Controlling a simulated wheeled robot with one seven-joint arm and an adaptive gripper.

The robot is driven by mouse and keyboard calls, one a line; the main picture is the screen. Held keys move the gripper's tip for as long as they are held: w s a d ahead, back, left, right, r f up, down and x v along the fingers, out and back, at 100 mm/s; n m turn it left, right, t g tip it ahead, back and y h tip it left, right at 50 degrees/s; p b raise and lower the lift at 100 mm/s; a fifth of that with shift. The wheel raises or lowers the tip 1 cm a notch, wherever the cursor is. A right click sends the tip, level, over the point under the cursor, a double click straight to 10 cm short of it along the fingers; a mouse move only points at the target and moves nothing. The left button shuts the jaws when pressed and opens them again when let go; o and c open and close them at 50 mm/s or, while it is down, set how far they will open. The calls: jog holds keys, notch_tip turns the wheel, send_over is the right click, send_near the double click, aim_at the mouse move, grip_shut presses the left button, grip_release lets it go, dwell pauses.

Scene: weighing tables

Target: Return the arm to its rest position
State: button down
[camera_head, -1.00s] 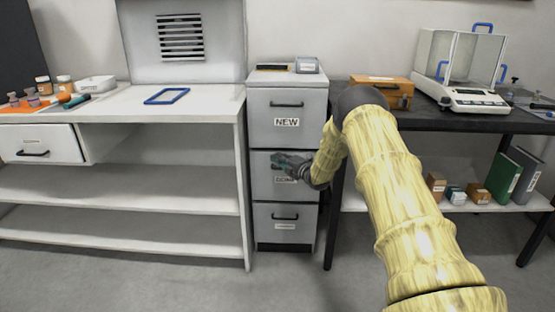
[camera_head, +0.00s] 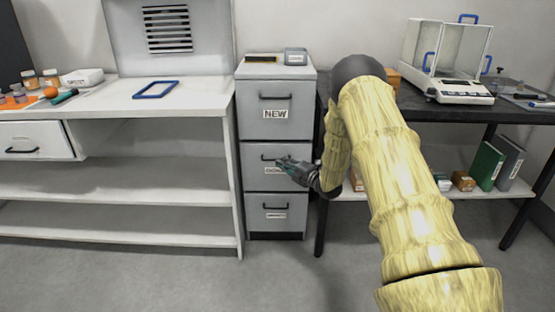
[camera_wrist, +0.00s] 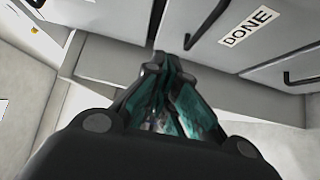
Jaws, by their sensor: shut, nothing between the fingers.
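My gripper (camera_head: 284,162) is in front of the middle drawer of the grey drawer cabinet (camera_head: 276,192), at the end of my yellow-sleeved arm. Its teal fingers are shut and empty. In the wrist view my gripper (camera_wrist: 152,68) points toward the cabinet front, and a DONE label (camera_wrist: 249,27) shows on a drawer there. I cannot tell from the head view how far the fingertips are from the drawer. My arm covers part of the dark table on the right.
A white bench (camera_head: 210,101) with an open drawer (camera_head: 35,143) stands left of the cabinet. A black table (camera_head: 470,112) with a balance (camera_head: 455,88) stands to the right. Boxes and a green binder (camera_head: 487,165) sit on its lower shelf. The floor in front is clear.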

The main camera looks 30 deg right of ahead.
jog(key=s+a+f+m+g+h, duration=0.25)
jog(key=s+a+f+m, duration=0.25)
jog(key=s+a+f, duration=0.4)
jog(key=s+a+f+m+g+h, duration=0.1)
jog(key=s+a+f+m+g, duration=0.35)
jog(key=f, duration=0.75)
jog(key=s+a+f+m+g, duration=0.2)
jog(key=s+a+f+m, duration=0.15)
jog(key=s, duration=0.55)
jog(key=s+a+f+m+g, duration=0.25)
jog(key=s+a, duration=0.25)
jog(key=s, duration=0.3)
jog(key=s+a+f+m+g, duration=0.15)
jog(key=s+a+f, duration=0.25)
jog(key=s, duration=0.5)
jog(key=s+a+m+g, duration=0.2)
jog(key=s+a, duration=0.1)
jog(key=s, duration=0.7)
jog(key=s+a+m+g, duration=0.2)
jog(key=s, duration=0.7)
notch_tip(320, 180, up, 24)
jog(key=p, duration=2.3)
jog(key=shift+s+h, duration=0.45)
